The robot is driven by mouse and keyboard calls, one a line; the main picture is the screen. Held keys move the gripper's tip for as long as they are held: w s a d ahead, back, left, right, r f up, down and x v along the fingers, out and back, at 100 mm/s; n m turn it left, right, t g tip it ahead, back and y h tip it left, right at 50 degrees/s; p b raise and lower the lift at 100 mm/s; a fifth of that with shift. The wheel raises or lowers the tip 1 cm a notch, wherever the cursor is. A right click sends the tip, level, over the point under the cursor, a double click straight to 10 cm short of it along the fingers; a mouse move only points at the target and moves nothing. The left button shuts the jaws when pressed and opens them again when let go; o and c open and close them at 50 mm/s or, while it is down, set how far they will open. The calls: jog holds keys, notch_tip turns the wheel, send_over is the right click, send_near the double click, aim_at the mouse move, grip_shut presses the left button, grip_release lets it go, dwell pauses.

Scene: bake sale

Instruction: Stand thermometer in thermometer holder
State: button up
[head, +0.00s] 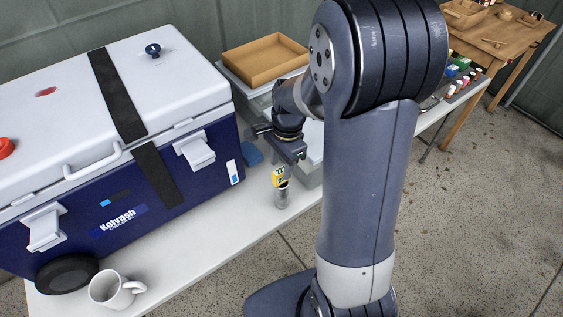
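A small yellow thermometer (279,178) with dark markings shows upright at the top of a grey cylindrical holder (282,197) near the table's front edge. Its lower part is not visible, and how deep it sits in the holder cannot be told. My gripper (283,150) is just above the yellow part, close to it.
A big blue and white cooler (170,160) fills the table's left. A white mug (113,290) and a black round object (66,273) stand before it. A wooden tray (263,62) sits on a box behind my gripper. The white tabletop (215,245) is clear at front.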

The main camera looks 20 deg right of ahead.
jog(key=shift+o, duration=0.2)
notch_tip(320, 180, up, 11)
jog(key=d, duration=0.1)
jog(key=shift+w+d+p, duration=0.15)
jog(key=shift+w+p, duration=0.05)
jog(key=shift+p, duration=0.15)
jog(key=shift+f, duration=0.25)
dwell(0.4)
jog(key=f, duration=0.3)
jog(key=a+f, duration=0.1)
jog(key=f, duration=0.7)
jog(key=shift+s+a+b, duration=0.15)
jog(key=shift+s+b, duration=0.1)
jog(key=shift+b, duration=0.15)
jog(key=shift+r+p, duration=0.8)
jog(key=shift+r, duration=0.55)
